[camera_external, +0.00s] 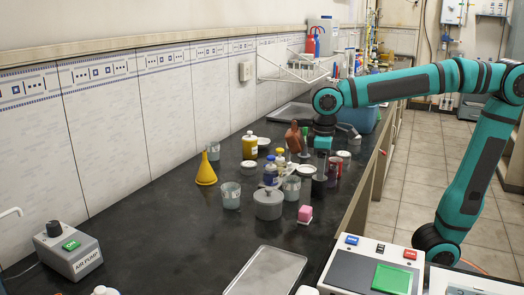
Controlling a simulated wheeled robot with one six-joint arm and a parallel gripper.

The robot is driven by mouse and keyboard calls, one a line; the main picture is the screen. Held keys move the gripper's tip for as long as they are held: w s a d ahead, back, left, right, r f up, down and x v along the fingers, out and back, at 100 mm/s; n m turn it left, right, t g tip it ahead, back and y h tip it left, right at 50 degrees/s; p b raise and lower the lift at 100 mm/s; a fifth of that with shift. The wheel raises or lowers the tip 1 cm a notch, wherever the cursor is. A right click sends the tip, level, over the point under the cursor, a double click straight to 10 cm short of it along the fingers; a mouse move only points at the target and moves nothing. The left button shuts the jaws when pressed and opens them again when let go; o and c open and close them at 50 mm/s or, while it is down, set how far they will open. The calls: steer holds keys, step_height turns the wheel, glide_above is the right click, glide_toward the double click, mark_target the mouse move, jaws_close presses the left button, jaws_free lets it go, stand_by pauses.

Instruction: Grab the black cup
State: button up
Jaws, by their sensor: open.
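A dark, nearly black cup (319,186) stands on the black bench among several small vessels, right of the middle. It is small in the picture, and its rim is partly hidden. My gripper (320,164) points down above and just behind the cup, with its teal body over it. The jaws are open. I cannot tell whether the fingers are beside the cup or still above it, and I see nothing held.
A yellow funnel (206,170) stands to the left. A metal tray (266,272) lies in front. The bench's left middle is clear.

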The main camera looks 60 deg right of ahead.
mark_target(319, 186)
steer(key=shift+w+f, duration=0.15)
steer(key=shift+f, duration=2.6)
steer(key=c, duration=0.7)
